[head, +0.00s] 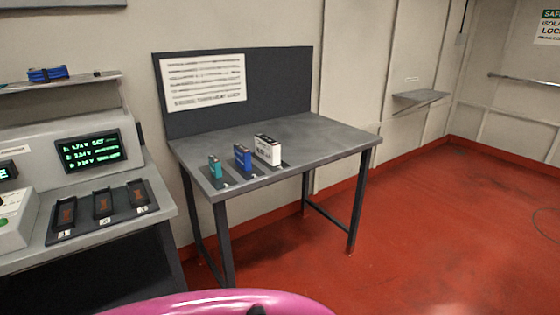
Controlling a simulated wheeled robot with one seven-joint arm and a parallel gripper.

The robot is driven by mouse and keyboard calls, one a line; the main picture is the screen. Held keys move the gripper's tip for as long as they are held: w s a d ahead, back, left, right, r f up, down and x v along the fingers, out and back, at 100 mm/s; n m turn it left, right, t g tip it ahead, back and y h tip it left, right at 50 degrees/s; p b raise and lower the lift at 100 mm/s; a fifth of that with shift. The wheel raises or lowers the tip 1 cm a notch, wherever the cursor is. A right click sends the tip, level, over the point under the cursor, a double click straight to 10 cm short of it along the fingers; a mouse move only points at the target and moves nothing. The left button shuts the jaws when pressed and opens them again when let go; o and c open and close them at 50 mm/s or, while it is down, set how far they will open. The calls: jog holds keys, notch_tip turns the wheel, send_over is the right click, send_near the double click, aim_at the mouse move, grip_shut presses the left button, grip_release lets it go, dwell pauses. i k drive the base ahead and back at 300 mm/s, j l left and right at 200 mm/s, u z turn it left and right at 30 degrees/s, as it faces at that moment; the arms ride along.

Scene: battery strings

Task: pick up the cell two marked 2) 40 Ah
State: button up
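Three cells stand upright in a row on the grey table (322,139), near its front left edge. The left one is a small teal cell (215,167), the middle one a blue cell (243,158), and the right one a larger white cell (267,150). Each stands on a dark pad with a small white tag in front. The tags and the print on the cells are too small to read surely, so I cannot confirm which is marked 2. My gripper is not in view.
At the left, a grey bench holds a dark tray (82,223) with several slots and a screen (88,151) with green text. A dark backboard (284,85) with a printed sheet stands behind the table. Red floor (430,240) is open to the right.

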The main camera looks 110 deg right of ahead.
aim_at(243, 155)
jog(key=z, duration=3.65)
jog(key=i+j+u, duration=0.15)
